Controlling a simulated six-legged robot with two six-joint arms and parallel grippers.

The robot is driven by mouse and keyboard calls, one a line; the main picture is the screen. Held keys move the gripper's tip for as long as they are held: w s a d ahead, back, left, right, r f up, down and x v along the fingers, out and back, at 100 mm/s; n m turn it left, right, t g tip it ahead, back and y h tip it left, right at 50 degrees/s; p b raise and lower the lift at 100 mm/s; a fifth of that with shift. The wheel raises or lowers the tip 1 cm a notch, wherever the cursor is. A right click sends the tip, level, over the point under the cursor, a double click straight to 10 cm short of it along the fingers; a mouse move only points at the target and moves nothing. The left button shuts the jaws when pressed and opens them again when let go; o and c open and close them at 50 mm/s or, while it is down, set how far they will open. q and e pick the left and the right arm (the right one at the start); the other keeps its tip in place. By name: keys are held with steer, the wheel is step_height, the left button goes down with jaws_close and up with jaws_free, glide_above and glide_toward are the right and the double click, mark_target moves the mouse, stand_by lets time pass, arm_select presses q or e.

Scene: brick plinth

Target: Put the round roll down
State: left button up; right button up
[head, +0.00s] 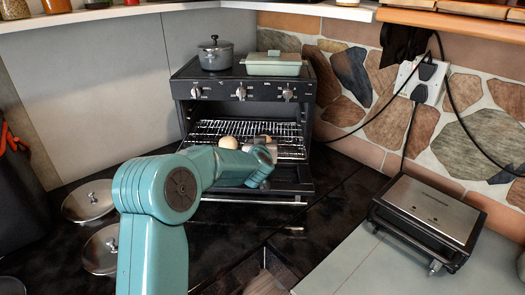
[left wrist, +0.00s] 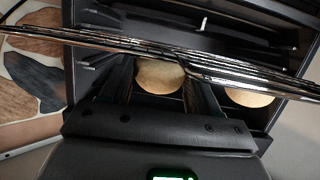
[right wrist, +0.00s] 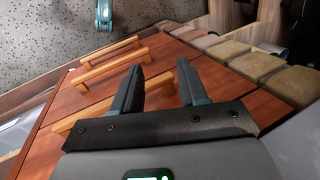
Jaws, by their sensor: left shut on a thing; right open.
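My left gripper (left wrist: 160,70) is shut on a round roll (left wrist: 158,76), pale brown, inside the open toaster oven (head: 240,108). In the head view my left gripper (head: 262,152) is at the oven opening, by the wire rack (head: 290,140), and mostly hides the held roll. A second pale roll (head: 228,142) sits at the rack to the left of the gripper; it also shows at the right of the left wrist view (left wrist: 250,97). I cannot tell whether the held roll touches the rack. My right gripper (right wrist: 163,85) is open and empty, over a wooden drawer front.
The oven door (head: 255,198) is folded down. A grey pot (head: 215,55) and a green lidded dish (head: 273,64) stand on top of the oven. Metal lids (head: 88,200) lie at left. A flat grill (head: 428,212) with cables stands at right.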

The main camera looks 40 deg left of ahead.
arm_select(q)
steer(key=shift+s+f, duration=0.1)
steer(key=shift+f, duration=0.1)
steer(key=shift+f, duration=0.15)
steer(key=o, duration=1.1)
steer(key=shift+d+r, duration=0.1)
steer(key=shift+r, duration=0.15)
steer(key=v, duration=1.1)
steer(key=shift+s+d+r+b, duration=0.2)
steer(key=shift+s+b, duration=0.1)
steer(key=shift+b, duration=0.05)
